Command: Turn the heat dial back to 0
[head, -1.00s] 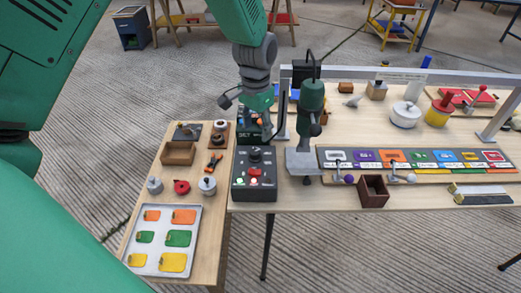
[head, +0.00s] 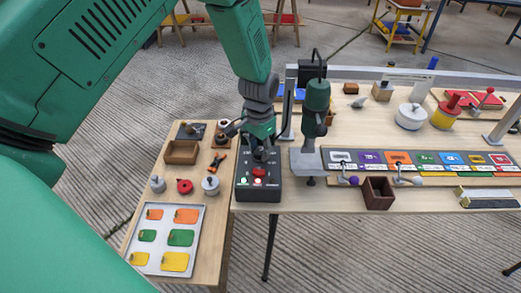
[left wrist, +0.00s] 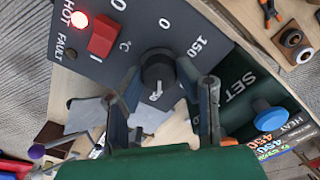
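The heat dial is a dark round knob with a white pointer mark; in the left wrist view the dial (left wrist: 158,72) sits on a dark control box, with "0", "150" and "°C" printed around it. Its white mark shows on the lower side in that view, turned away from the "0". The control box (head: 258,189) stands at the front left of the bench. My left gripper (head: 262,150) is over the box. In the wrist view its fingers (left wrist: 160,80) are apart, one on each side of the dial, with small gaps. My right gripper is not in view.
A red switch (left wrist: 103,37) and a lit HOT lamp (left wrist: 79,19) are beside the dial. A green "SET" panel with a blue button (left wrist: 270,118) is on the other side. A green press (head: 315,105) stands close right of the box. A tray (head: 168,239) lies at the left.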

